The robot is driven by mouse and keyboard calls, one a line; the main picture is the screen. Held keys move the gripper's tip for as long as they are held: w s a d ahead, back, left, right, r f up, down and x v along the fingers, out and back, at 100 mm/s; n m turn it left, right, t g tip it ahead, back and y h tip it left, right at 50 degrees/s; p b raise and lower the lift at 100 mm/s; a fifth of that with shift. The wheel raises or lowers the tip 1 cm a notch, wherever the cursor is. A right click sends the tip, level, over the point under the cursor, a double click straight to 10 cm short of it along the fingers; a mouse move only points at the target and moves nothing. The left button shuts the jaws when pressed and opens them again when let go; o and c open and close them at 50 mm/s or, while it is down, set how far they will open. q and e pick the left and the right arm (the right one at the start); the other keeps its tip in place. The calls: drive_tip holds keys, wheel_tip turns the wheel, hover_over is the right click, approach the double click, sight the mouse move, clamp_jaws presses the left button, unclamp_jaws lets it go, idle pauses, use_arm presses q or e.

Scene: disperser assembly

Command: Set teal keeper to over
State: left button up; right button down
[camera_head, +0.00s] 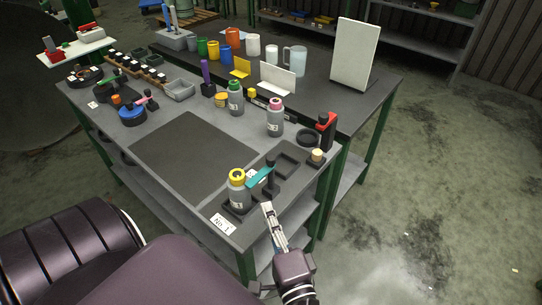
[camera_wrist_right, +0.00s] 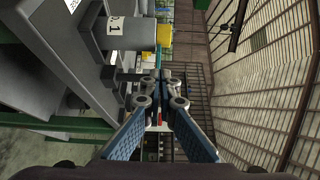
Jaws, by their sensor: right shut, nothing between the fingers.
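The teal keeper (camera_head: 261,177) is a flat bar on a dark post (camera_head: 270,189) near the table's front corner. Its left end reaches the right side of a grey bottle (camera_head: 237,194) with a yellow ring top (camera_head: 237,175); I cannot tell whether it lies over the bottle or beside it. My right gripper (camera_head: 267,207) is shut and empty, just in front of the post; I cannot tell whether it touches. In the right wrist view the shut fingers (camera_wrist_right: 160,76) point toward a thin teal sliver (camera_wrist_right: 158,57), mostly hidden behind them. My left gripper is not in view.
A label plate (camera_head: 222,223) marks the table's front corner. A dark tray (camera_head: 284,164), a red-and-black device (camera_head: 326,132) and a pink-topped bottle (camera_head: 275,118) stand behind the post. The dark mat (camera_head: 190,155) to the left is clear.

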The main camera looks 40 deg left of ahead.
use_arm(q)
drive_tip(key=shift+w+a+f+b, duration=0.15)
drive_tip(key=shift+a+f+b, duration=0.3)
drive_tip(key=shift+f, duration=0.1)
use_arm(e)
drive_tip(key=s, duration=0.6)
drive_tip(key=shift+s+d+f, duration=0.15)
drive_tip(key=shift+s+d, duration=0.15)
drive_tip(key=shift+d, duration=0.1)
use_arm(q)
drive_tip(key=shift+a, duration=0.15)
